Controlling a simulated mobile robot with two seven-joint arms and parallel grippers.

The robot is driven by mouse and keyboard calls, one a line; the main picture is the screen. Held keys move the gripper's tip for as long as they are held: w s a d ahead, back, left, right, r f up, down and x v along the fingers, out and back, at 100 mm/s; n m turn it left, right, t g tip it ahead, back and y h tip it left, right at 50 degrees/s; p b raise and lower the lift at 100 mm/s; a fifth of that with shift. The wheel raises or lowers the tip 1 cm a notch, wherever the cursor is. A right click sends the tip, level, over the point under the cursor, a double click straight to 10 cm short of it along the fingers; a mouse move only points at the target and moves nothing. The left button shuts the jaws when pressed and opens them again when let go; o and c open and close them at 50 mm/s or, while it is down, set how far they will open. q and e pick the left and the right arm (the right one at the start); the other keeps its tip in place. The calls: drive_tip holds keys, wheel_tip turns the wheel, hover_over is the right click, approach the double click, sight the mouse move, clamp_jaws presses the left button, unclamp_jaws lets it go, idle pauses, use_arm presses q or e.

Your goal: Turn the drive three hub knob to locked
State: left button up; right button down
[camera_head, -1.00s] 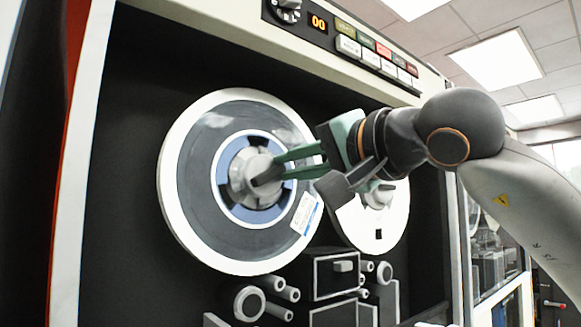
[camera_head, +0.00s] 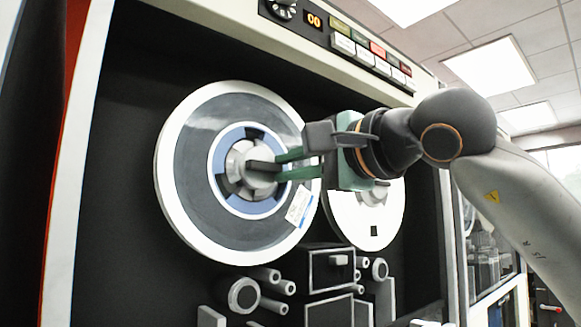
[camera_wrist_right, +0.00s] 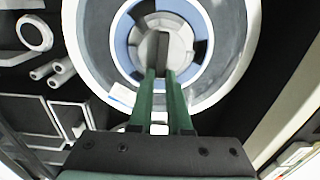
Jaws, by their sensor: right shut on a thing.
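The hub knob (camera_head: 263,166) is a dark bar on a pale round hub (camera_head: 238,162) at the middle of a grey tape reel with a blue inner ring (camera_head: 222,140). In the head view the bar lies close to level. My right gripper (camera_head: 279,166) has its green fingers shut on the knob from the right. In the right wrist view the knob (camera_wrist_right: 154,52) stands upright in the picture between the fingertips (camera_wrist_right: 160,72). The fingers hide part of the bar. Any lock marking is too small to read. My left gripper is not in view.
A second, white reel (camera_head: 372,215) is partly behind my right gripper. Rollers (camera_head: 243,295) and a head block (camera_head: 328,268) sit below the reels. A button panel (camera_head: 370,50) with a lit display (camera_head: 314,20) runs above.

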idle(0.3)
drive_tip(key=c, duration=0.9)
unclamp_jaws()
drive_tip(key=shift+o, duration=0.2)
drive_tip(key=b+v, duration=0.1)
drive_tip(key=v, duration=1.1)
drive_tip(key=shift+s+d+b, duration=0.15)
drive_tip(key=shift+s+b, duration=0.1)
drive_tip(key=shift+b, duration=0.1)
